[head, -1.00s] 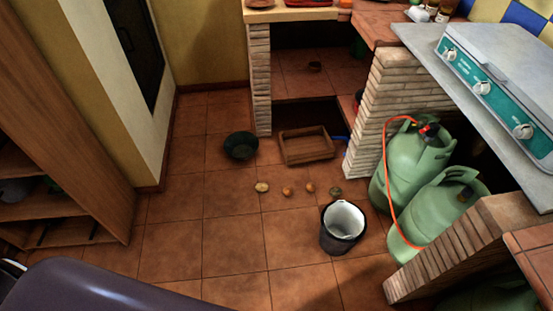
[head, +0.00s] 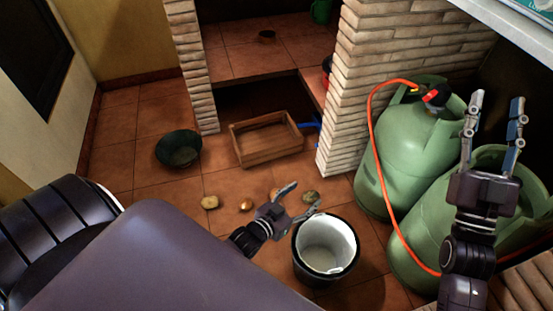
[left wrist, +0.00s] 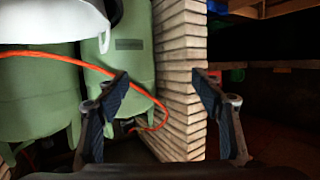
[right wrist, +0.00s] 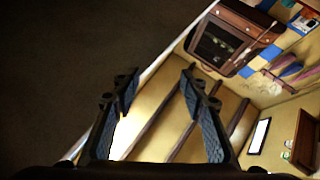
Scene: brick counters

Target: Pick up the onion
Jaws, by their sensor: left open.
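Several small round vegetables lie in a row on the tiled floor. A pale yellowish one (head: 209,202) is at the left and a golden-brown one (head: 246,205) beside it, which looks like an onion. A brown-green one (head: 311,197) is at the right, behind my left gripper's fingers. I cannot tell for certain which is the onion. My left gripper (head: 303,196) is open and empty, near the right end of the row and by the bucket; it also shows open in the left wrist view (left wrist: 165,88). My right gripper (head: 496,105) is open and raised in front of the gas bottles.
A dark bucket with a white inside (head: 325,250) stands just right of my left gripper. A wooden crate (head: 268,158) and dark bowl (head: 178,162) are behind. Green gas bottles (head: 405,150) with an orange hose and a brick pillar (head: 350,100) bound the right.

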